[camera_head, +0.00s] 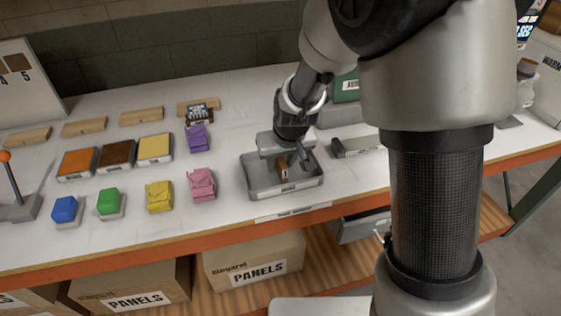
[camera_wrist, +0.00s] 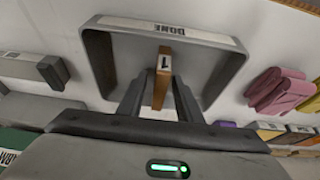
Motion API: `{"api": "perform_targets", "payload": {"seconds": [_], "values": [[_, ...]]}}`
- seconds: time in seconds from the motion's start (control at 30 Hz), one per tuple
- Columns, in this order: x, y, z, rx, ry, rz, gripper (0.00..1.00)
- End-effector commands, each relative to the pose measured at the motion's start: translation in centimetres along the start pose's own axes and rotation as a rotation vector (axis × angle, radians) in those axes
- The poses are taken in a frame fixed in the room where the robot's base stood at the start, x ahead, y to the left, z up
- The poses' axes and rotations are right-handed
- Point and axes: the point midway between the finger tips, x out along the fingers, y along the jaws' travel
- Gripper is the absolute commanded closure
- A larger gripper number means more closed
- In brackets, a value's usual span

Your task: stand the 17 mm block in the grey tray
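The block (camera_head: 283,173) is narrow and brown with a pale label. It stands roughly upright within the grey tray (camera_head: 250,186), near its middle. In the wrist view, the block (camera_wrist: 160,92) lies between my two fingers, and its label reads in part as "1". My gripper (camera_head: 293,160) points down into the tray from above. In the wrist view, my gripper's fingers (camera_wrist: 161,92) stand either side of the block with thin gaps showing, so it looks open around it. The block's contact with the tray floor is partly hidden. The tray (camera_wrist: 93,60) carries a "DONE" label.
Pink (camera_head: 201,183), yellow (camera_head: 159,196), green (camera_head: 110,203) and blue (camera_head: 66,210) pieces stand left of the tray. Behind them are colour panels (camera_head: 116,155) and a purple piece (camera_head: 198,137). A grey bar (camera_head: 352,147) lies right of the tray.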

Motion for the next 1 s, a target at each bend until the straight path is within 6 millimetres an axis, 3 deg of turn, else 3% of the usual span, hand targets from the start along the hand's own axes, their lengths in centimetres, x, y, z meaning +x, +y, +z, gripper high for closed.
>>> {"api": "perform_targets", "payload": {"seconds": [0.37,0.8,1.0], "values": [[-0.8,0.0,-0.2,0.000,0.002,0.000,0.68],[-9.7,0.0,-0.3,0.000,0.005,-0.001,0.68],[-11.9,0.0,-0.2,0.001,0.002,0.000,0.68]]}}
